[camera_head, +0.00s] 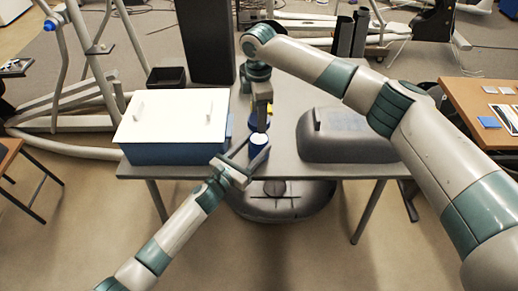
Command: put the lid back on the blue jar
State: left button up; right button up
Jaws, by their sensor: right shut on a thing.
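A small blue jar (258,152) with a pale top stands near the front edge of the grey table. My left gripper (250,157) reaches in from the lower left. It is open, with a finger on either side of the jar; contact cannot be told. My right gripper (260,121) points down just behind and above the jar. It is shut on a small blue thing (255,128), mostly hidden by the fingers, which may be the lid. Whether this thing touches the jar cannot be told.
A blue box with a white cover (172,117) stands at the table's left. A grey overturned tub (345,137) is on the right. A black bin (166,78) and a tall dark panel (206,40) are behind. A round dark object (283,203) lies under the table.

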send_over(260, 139)
jog(key=shift+a+f, duration=0.15)
jog(key=shift+f, duration=2.35)
jog(key=shift+f, duration=0.15)
jog(key=shift+f, duration=0.75)
jog(key=shift+o, duration=0.2)
jog(key=shift+f, duration=0.4)
